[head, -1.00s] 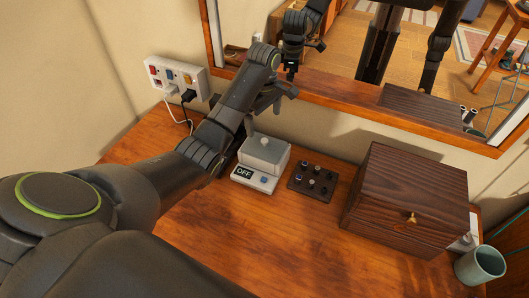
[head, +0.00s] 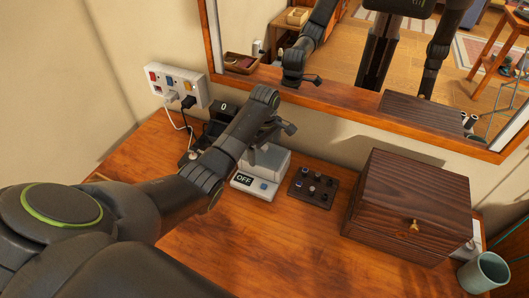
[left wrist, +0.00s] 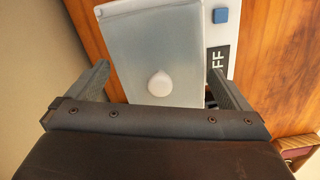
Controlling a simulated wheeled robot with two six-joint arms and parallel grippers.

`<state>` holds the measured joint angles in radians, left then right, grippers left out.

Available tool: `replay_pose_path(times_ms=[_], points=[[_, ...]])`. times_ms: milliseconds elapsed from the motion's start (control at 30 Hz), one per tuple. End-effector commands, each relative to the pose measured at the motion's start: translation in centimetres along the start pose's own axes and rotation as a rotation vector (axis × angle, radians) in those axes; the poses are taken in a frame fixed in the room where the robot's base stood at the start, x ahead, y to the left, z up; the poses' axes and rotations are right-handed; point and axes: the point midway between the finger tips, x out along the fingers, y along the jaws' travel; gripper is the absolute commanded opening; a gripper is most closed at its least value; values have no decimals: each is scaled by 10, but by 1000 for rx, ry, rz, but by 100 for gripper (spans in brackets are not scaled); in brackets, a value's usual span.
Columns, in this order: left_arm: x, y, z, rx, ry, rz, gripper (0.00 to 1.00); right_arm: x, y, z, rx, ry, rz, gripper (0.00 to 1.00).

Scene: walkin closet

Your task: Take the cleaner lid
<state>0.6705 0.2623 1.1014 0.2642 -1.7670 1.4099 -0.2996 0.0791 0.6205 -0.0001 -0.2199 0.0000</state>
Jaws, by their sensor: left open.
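The cleaner (head: 250,190) is a small pale box with an "OFF" display and a blue button, standing on the wooden counter. Its grey-white lid (head: 272,160) is on top, partly covered by my left arm in the head view. In the left wrist view the lid (left wrist: 150,40) fills the middle, with a round pale knob (left wrist: 160,84) on it. My left gripper (head: 268,140) is over the lid. In the left wrist view its open fingers (left wrist: 162,74) stand on either side of the knob, with gaps to both sides. My right gripper is out of view.
A dark knob panel (head: 313,187) sits right of the cleaner, then a wooden box (head: 410,200) and a teal cup (head: 484,273). A black device (head: 222,112) reading "0" and a power strip (head: 178,87) are behind left. A mirror rises behind. The front counter is clear.

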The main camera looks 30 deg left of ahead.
Motion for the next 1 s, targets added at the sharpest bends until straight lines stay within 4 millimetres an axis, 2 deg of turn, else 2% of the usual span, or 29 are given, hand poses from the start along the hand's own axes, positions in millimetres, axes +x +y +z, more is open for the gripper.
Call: replay_pose_path(times_ms=[33, 267, 567, 667, 933, 1000], points=[[0, 0, 0, 0, 0, 0, 100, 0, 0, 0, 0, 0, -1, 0], [0, 0, 0, 0, 0, 0, 70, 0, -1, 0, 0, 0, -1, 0], [-6, 1, 0, 0, 0, 2, 70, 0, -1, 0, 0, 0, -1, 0], [-19, 1, 0, -1, 1, 4, 70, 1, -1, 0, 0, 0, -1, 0], [-75, 1, -1, -1, 2, 6, 69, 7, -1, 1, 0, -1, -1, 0], [-89, 1, 0, -1, 1, 2, 69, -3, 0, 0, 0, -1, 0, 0]])
